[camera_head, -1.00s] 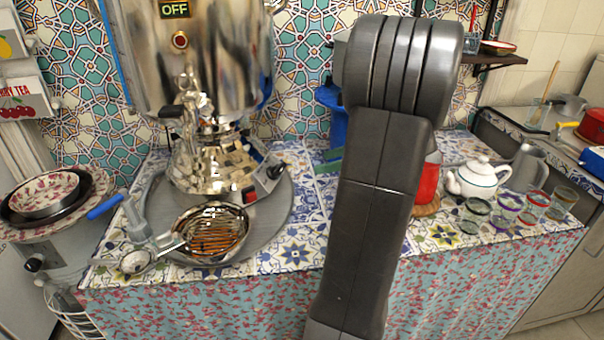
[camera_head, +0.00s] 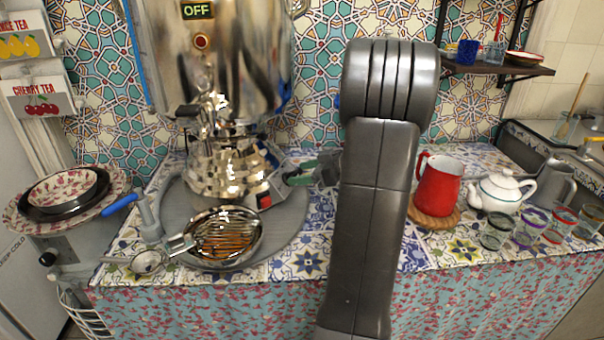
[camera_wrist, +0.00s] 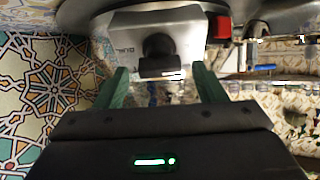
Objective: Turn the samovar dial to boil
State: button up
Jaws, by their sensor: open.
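The shiny silver samovar (camera_head: 222,160) stands on the tiled counter, with a lit OFF display (camera_head: 198,10) on its body. Its black dial (camera_wrist: 159,48) sticks out from a silver panel near the top middle of the wrist view. In the head view the dial is hard to make out beside my gripper (camera_head: 298,174), which reaches in from the right at the samovar's base. In the wrist view my gripper (camera_wrist: 163,84) is open, its green fingers to the left and right of the dial, with gaps showing. Most of my gripper is hidden behind my arm in the head view.
A red switch (camera_head: 264,200) sits beside the dial panel. A strainer pan (camera_head: 222,238) lies in front of the samovar. A red jug (camera_head: 438,186), a white teapot (camera_head: 501,192) and several glasses stand at the right. Stacked bowls (camera_head: 65,190) are at the left.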

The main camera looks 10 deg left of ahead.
jog(key=shift+a+f, duration=0.15)
jog(key=shift+a, duration=0.15)
jog(key=c, duration=1)
